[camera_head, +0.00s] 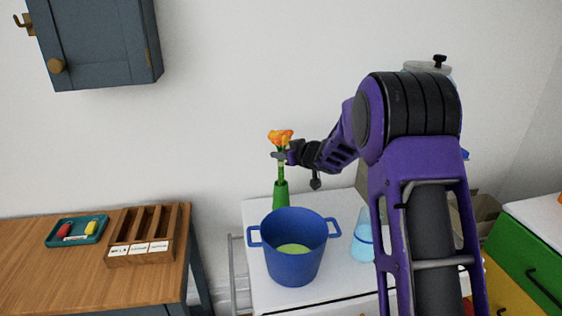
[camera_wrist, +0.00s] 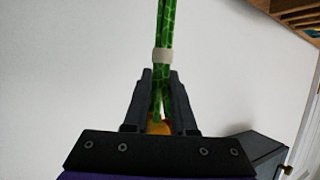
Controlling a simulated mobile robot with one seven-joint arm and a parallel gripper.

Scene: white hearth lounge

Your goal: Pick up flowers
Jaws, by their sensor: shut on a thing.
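The flowers (camera_head: 281,137) have orange blooms on green stems, upright above the narrow green vase (camera_head: 281,196) at the left rear of the white cabinet top. My gripper (camera_head: 282,155) reaches in from the right and is shut on the stems just below the blooms. In the wrist view, the green stems (camera_wrist: 164,30) with a pale band run between the fingers of my gripper (camera_wrist: 161,76). An orange bloom (camera_wrist: 158,126) shows partly behind the fingers. I cannot tell how deep the stem ends sit in the vase.
A blue pot (camera_head: 294,262) with a yellow-green thing inside stands in front of the vase. A flask with blue liquid (camera_head: 363,247) stands right of it, partly behind my arm. A wooden table (camera_head: 70,275) with a wooden organizer (camera_head: 150,232) and a teal tray (camera_head: 76,242) is at left.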

